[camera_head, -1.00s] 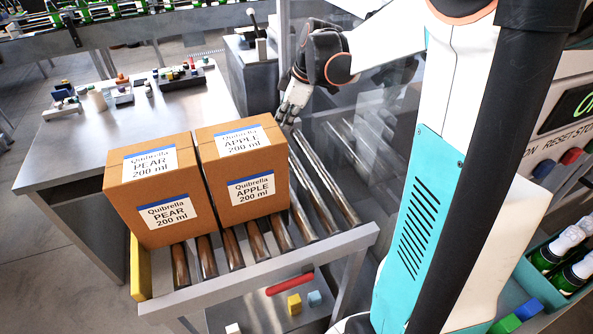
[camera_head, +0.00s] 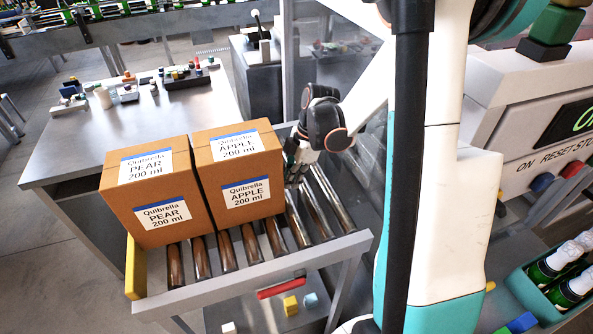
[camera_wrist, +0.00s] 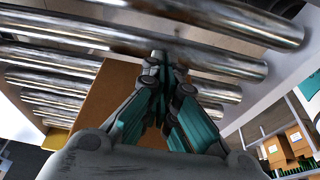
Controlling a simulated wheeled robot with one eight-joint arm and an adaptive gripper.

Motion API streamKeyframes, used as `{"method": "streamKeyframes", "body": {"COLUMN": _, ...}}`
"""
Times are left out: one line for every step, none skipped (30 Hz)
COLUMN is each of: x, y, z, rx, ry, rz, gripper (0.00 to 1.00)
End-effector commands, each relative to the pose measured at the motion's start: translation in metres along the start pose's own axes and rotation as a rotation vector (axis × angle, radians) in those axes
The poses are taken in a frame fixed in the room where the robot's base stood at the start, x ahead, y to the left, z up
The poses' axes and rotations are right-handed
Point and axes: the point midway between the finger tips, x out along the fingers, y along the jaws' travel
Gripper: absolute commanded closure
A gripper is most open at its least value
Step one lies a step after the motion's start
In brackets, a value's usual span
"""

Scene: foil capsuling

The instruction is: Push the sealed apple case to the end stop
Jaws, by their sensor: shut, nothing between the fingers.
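The apple case (camera_head: 252,172) is a closed brown carton with blue-topped APPLE labels. It stands upright on the roller conveyor, right beside the similar pear case (camera_head: 160,193). The yellow end stop (camera_head: 136,268) is at the conveyor's left end, by the pear case. My gripper (camera_head: 291,158) is low over the rollers at the right side of the apple case. Its fingers are shut and empty; I cannot tell whether they touch the carton. In the wrist view the shut fingers (camera_wrist: 160,62) point along the rollers beside a brown carton side (camera_wrist: 104,92).
Bare rollers (camera_head: 318,200) lie right of the apple case, bounded by a grey front rail (camera_head: 255,279). A steel table (camera_head: 75,140) with small items stands behind left. A control panel (camera_head: 545,165) and a crate of bottles (camera_head: 550,285) are at the right.

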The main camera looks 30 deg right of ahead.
Motion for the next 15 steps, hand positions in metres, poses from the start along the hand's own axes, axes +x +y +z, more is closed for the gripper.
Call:
{"method": "streamKeyframes", "body": {"x": 0.008, "y": 0.0, "z": 0.0, "rx": -0.001, "ry": 0.0, "rz": 0.0, "gripper": 1.0}}
{"method": "streamKeyframes", "body": {"x": 0.011, "y": 0.001, "z": 0.001, "rx": 0.0, "ry": 0.0, "rz": 0.0, "gripper": 1.0}}
{"method": "streamKeyframes", "body": {"x": 0.014, "y": 0.001, "z": 0.001, "rx": 0.0, "ry": 0.0, "rz": 0.0, "gripper": 1.0}}
{"method": "streamKeyframes", "body": {"x": 0.016, "y": 0.0, "z": 0.0, "rx": 0.0, "ry": 0.0, "rz": 0.0, "gripper": 1.0}}
{"method": "streamKeyframes", "body": {"x": 0.018, "y": 0.0, "z": 0.0, "rx": 0.0, "ry": 0.0, "rz": 0.001, "gripper": 1.0}}
{"method": "streamKeyframes", "body": {"x": 0.02, "y": 0.0, "z": 0.0, "rx": 0.0, "ry": 0.0, "rz": 0.001, "gripper": 1.0}}
{"method": "streamKeyframes", "body": {"x": 0.021, "y": 0.0, "z": 0.0, "rx": 0.0, "ry": 0.0, "rz": 0.001, "gripper": 1.0}}
{"method": "streamKeyframes", "body": {"x": 0.021, "y": 0.0, "z": 0.0, "rx": 0.0, "ry": 0.0, "rz": 0.001, "gripper": 1.0}}
{"method": "streamKeyframes", "body": {"x": 0.022, "y": 0.0, "z": 0.0, "rx": 0.0, "ry": 0.0, "rz": 0.001, "gripper": 1.0}}
{"method": "streamKeyframes", "body": {"x": 0.022, "y": 0.0, "z": 0.0, "rx": 0.0, "ry": 0.0, "rz": 0.001, "gripper": 1.0}}
{"method": "streamKeyframes", "body": {"x": 0.022, "y": 0.0, "z": 0.0, "rx": 0.0, "ry": 0.0, "rz": 0.001, "gripper": 1.0}}
{"method": "streamKeyframes", "body": {"x": 0.022, "y": 0.0, "z": 0.0, "rx": 0.001, "ry": 0.0, "rz": 0.001, "gripper": 1.0}}
{"method": "streamKeyframes", "body": {"x": 0.022, "y": 0.0, "z": 0.0, "rx": 0.001, "ry": 0.0, "rz": 0.001, "gripper": 1.0}}
{"method": "streamKeyframes", "body": {"x": 0.022, "y": 0.0, "z": 0.0, "rx": 0.001, "ry": 0.0, "rz": 0.001, "gripper": 1.0}}
{"method": "streamKeyframes", "body": {"x": 0.021, "y": 0.0, "z": 0.0, "rx": 0.001, "ry": 0.0, "rz": 0.001, "gripper": 1.0}}
